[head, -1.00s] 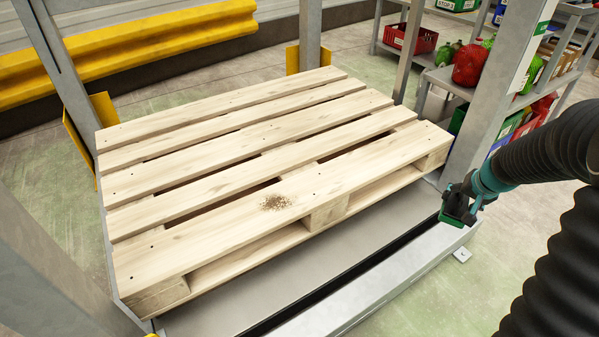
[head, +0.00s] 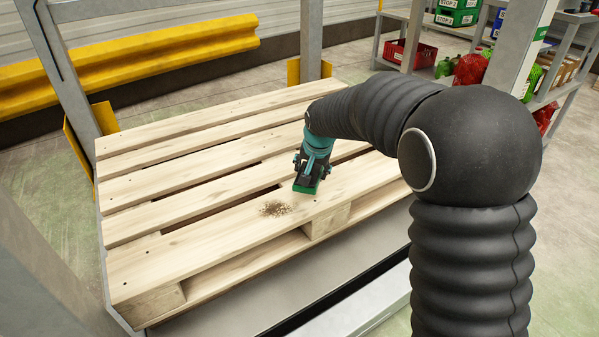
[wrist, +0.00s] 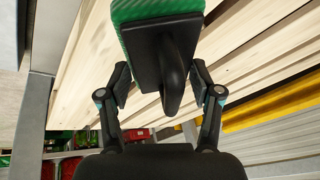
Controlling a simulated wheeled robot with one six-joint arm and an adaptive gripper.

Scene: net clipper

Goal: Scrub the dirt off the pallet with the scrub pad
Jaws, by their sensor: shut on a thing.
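The light wooden pallet (head: 160,215) lies flat on a grey metal platform. A brown speckled patch of dirt (head: 275,208) is on its front plank, near the middle. My gripper (head: 309,176) is above the pallet, just right of and behind the dirt in the head view. It is shut on the handle of the scrub pad (head: 305,188), which has a green face and a black back. In the wrist view the scrub pad (wrist: 155,45) shows its black handle between the two fingers. I cannot tell whether the pad touches the wood; the dirt is not visible in the wrist view.
Grey metal posts (head: 311,45) stand around the pallet, with yellow guards at their feet. A yellow rail (head: 120,62) runs behind. Shelves with crates, including a red crate (head: 408,53), stand at the back right. The pallet top is otherwise clear.

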